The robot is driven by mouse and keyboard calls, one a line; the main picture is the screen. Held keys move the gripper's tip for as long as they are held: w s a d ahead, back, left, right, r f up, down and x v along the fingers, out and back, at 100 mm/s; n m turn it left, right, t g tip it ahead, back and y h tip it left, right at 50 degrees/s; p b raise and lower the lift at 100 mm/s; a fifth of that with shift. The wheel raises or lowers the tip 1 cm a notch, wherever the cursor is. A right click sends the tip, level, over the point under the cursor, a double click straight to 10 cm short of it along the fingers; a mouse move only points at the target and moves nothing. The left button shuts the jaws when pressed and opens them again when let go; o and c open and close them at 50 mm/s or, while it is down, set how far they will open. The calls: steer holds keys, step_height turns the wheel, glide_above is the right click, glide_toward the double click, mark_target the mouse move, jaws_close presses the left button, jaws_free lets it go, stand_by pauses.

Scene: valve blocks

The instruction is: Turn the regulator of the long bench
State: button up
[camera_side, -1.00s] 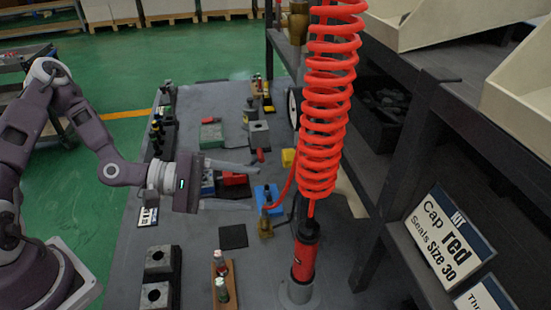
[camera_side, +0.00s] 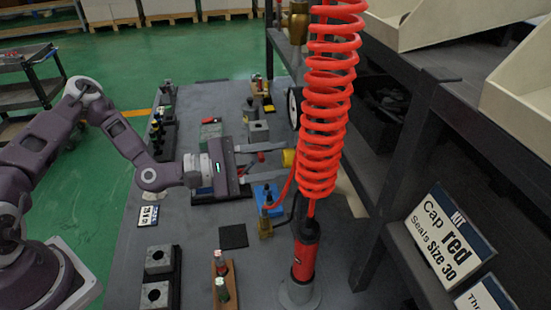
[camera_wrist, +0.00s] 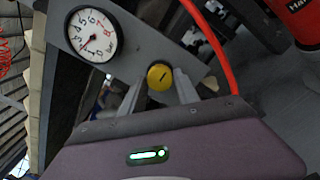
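The regulator's round yellow knob (camera_side: 288,158) faces my gripper at the right side of the long bench (camera_side: 215,265). In the wrist view the knob (camera_wrist: 159,76) has a dark slot mark on its face. A white pressure gauge (camera_wrist: 93,34) with a needle sits to its left on a grey plate. My gripper (camera_side: 280,160) is open and level, its two fingers reaching right to the knob. In the wrist view the fingertips (camera_wrist: 159,84) stand either side of the knob's lower part. I cannot tell whether they touch it.
A red coiled hose (camera_side: 330,100) hangs just right of the knob, above a red tool (camera_side: 305,255). A blue block (camera_side: 266,196) with a brass fitting lies below the gripper. Grey blocks (camera_side: 158,260) and a wooden rack (camera_side: 222,290) stand at the front.

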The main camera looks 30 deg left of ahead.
jaws_close()
steer(key=m, duration=0.6)
steer(key=shift+m, duration=0.4)
steer(key=m, duration=0.6)
steer(key=shift+m, duration=0.4)
steer(key=o, duration=0.5)
jaws_free()
steer(key=shift+a, duration=0.1)
